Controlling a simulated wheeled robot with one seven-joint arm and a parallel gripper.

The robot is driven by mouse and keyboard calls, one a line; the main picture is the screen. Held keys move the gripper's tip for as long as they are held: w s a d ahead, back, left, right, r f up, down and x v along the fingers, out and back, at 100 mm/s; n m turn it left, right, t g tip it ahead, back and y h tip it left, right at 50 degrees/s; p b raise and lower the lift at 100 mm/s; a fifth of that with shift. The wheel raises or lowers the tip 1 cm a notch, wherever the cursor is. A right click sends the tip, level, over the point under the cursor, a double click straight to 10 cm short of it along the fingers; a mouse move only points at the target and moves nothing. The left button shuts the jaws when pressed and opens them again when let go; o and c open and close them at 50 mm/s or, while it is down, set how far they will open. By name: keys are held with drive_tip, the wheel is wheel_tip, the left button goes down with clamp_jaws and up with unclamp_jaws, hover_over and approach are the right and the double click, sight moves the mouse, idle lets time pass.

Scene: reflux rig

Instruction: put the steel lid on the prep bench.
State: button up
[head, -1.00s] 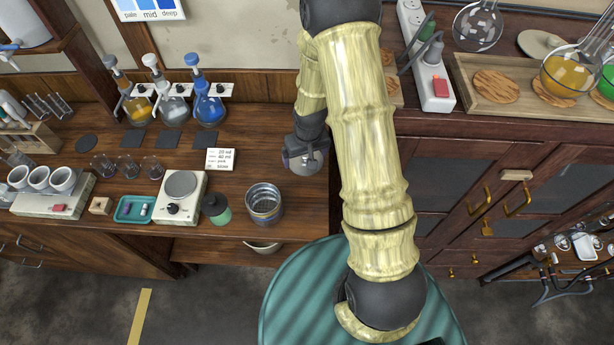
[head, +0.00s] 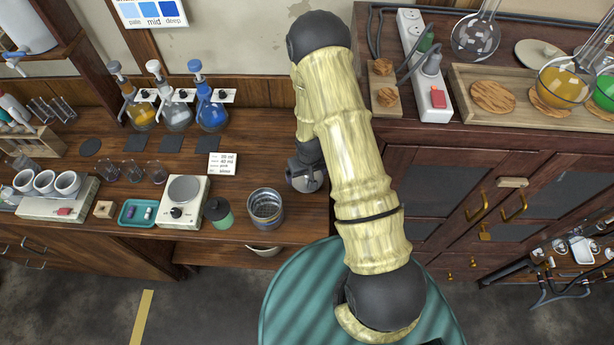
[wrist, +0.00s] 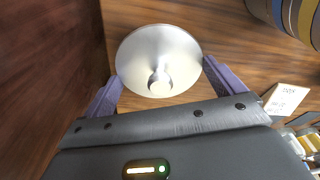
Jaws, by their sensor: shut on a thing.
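The steel lid (wrist: 158,50) is a round, shiny disc with a small knob, seen in the wrist view between the two purple fingers of my gripper (wrist: 163,78). The fingers are shut on it. The wooden prep bench (head: 272,150) lies behind it in that view; I cannot tell whether the lid touches the bench. In the head view my gripper (head: 306,180) is over the bench's right end, and the lid is mostly hidden under my wrist.
A striped metal can (head: 266,208) stands left of my gripper, near the front edge. A white card (head: 222,164), a green jar (head: 217,212) and a hotplate (head: 184,200) are further left. A tall wooden cabinet (head: 440,180) rises close on the right. Bench around the card's right is clear.

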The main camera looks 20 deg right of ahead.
drive_tip(key=shift+f, duration=1.2)
drive_tip(key=shift+f, duration=0.15)
drive_tip(key=o, duration=0.7)
drive_tip(key=shift+w, duration=0.1)
drive_tip(key=shift+d+r, duration=0.15)
drive_tip(key=shift+r, duration=0.2)
wheel_tip(320, 180, up, 12)
drive_tip(key=s+b, duration=0.2)
drive_tip(key=b, duration=0.1)
drive_tip(key=shift+f, duration=0.25)
